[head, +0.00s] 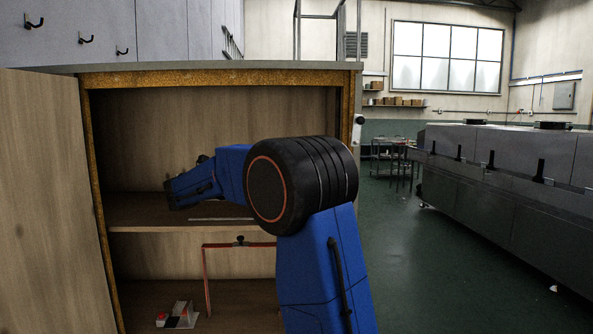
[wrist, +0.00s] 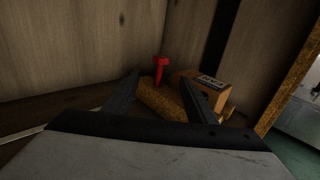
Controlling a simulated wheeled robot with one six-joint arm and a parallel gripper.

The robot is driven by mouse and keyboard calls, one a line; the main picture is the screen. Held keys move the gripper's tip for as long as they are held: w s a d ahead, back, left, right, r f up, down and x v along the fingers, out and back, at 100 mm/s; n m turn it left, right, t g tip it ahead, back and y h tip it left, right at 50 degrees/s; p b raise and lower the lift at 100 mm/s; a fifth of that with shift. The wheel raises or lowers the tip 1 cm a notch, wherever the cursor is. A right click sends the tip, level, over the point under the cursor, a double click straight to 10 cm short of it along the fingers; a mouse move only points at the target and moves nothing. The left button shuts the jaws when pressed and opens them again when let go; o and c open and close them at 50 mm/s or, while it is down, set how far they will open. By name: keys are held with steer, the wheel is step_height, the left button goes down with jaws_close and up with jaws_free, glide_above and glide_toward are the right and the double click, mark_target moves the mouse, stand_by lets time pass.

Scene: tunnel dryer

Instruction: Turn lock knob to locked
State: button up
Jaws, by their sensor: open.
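My gripper (wrist: 160,78) is open, with its two dark fingers apart in the wrist view. A red knob-like piece (wrist: 160,64) with a wide top and a thin stem shows beyond and between the fingertips; I cannot tell whether it is the lock knob. A rough yellow-brown block (wrist: 160,102) lies between the fingers, seemingly untouched. In the head view my gripper is at the arm's far end above the cabinet shelf, its fingers hard to make out. A small black knob (head: 240,241) sits on a red frame (head: 206,275) in the lower compartment.
The open wooden cabinet (head: 348,100) has a shelf (head: 140,212) and a door (head: 45,190) swung to the left. A brown box (wrist: 205,88) stands beside the right finger. A small red and white item (head: 178,318) lies at the bottom. Open floor (head: 425,260) lies to the right.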

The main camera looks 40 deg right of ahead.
steer(key=w+d, duration=0.3)
steer(key=d, duration=1.4)
steer(key=shift+d, duration=0.2)
steer(key=shift+c, duration=0.6)
steer(key=c, duration=0.9)
